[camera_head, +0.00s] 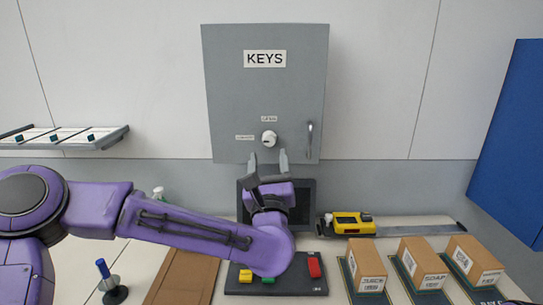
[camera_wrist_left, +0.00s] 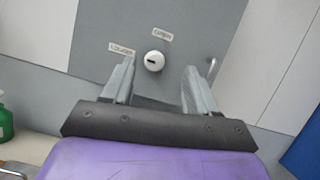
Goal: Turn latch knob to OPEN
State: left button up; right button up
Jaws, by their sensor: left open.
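The grey key cabinet (camera_head: 240,100) labelled KEYS hangs on the wall. Its white latch knob (camera_head: 269,139) is on the lower front, with an OPEN label (camera_head: 269,119) above it and another label (camera_head: 244,138), which seems to read LOCKED, to its left. The knob (camera_wrist_left: 154,61) also shows in the left wrist view, with a dark slot tilted between the two labels. My left gripper (camera_head: 268,160) is open and empty just below the knob, fingers pointing up toward it and apart from it.
A vertical handle (camera_head: 310,138) sits right of the knob. A dark monitor (camera_head: 304,203) stands below the cabinet. A button panel (camera_head: 300,283), a yellow device (camera_head: 352,224) and cardboard boxes (camera_head: 420,262) occupy the bench. A blue panel (camera_head: 512,150) is at the right.

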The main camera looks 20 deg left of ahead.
aim_at(269, 143)
pick_arm(q)
jog(key=w+p, duration=0.1)
jog(key=w, duration=0.2)
jog(key=w+a+p, duration=0.1)
jog(key=w, duration=0.1)
jog(key=w+a+p, duration=0.1)
jog(key=w+p, duration=0.1)
jog(key=w, duration=0.1)
jog(key=shift+w+a+r, duration=0.2)
jog(key=shift+w+a, duration=0.05)
jog(key=shift+w, duration=0.05)
jog(key=shift+w+a, duration=0.1)
jog(key=shift+w, duration=0.3)
pick_arm(e)
notch_tip(269, 143, up, 3)
jog(key=shift+f, duration=0.1)
pick_arm(q)
jog(key=shift+s, duration=0.1)
jog(key=c, duration=0.9)
jog(key=shift+s+r, duration=0.1)
jog(key=shift+c, duration=0.6)
pick_arm(e)
jog(key=shift+s, duration=0.15)
